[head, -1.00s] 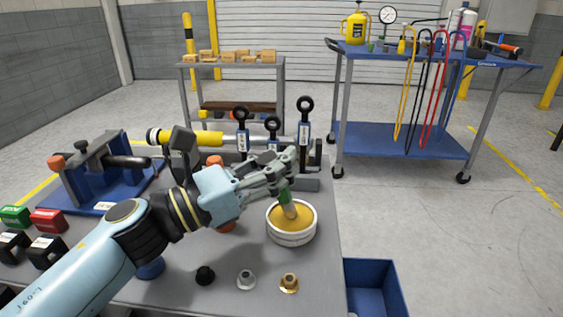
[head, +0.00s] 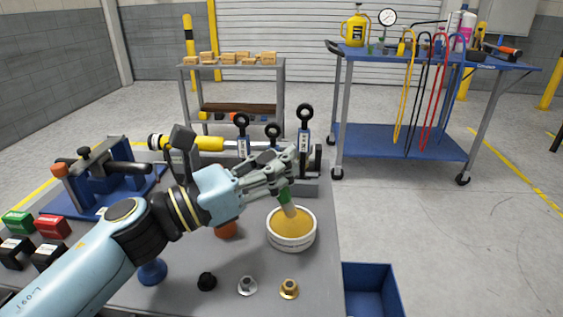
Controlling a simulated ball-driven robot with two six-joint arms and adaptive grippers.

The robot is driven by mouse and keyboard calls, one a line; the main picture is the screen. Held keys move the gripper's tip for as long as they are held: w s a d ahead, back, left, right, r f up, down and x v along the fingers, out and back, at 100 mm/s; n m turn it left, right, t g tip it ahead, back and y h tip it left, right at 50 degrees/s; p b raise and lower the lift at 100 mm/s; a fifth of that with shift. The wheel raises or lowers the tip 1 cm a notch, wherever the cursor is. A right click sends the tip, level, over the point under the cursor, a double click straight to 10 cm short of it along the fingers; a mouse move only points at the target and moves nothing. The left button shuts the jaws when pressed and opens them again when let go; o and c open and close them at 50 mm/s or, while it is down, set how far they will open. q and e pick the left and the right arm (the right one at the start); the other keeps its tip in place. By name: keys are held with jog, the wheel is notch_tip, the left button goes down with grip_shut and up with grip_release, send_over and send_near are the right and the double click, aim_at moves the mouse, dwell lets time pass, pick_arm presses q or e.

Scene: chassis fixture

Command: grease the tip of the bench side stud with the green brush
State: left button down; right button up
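My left gripper (head: 284,176) is shut on the green brush (head: 285,195), whose green part shows just below the fingers. The brush points down, slightly tilted, and its tip is at the yellow grease in the white round tub (head: 291,243). I cannot tell whether the tip is in the grease or just above it. A blue fixture (head: 118,180) with a dark rod (head: 124,168) stands at the left of the bench. I cannot tell which part is the bench side stud; my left arm hides part of the bench. My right gripper is not in view.
Upright eye-ended tools (head: 304,140) stand behind my gripper. Black, silver and brass nuts (head: 289,289) lie at the bench front, beside a blue bin (head: 372,290). Green and red blocks (head: 52,226) are at far left. A blue cart (head: 400,140) stands beyond.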

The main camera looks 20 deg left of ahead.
pick_arm(q)
jog(key=shift+r+p, duration=1.95)
jog(key=shift+r, duration=0.75)
jog(key=shift+f, duration=0.1)
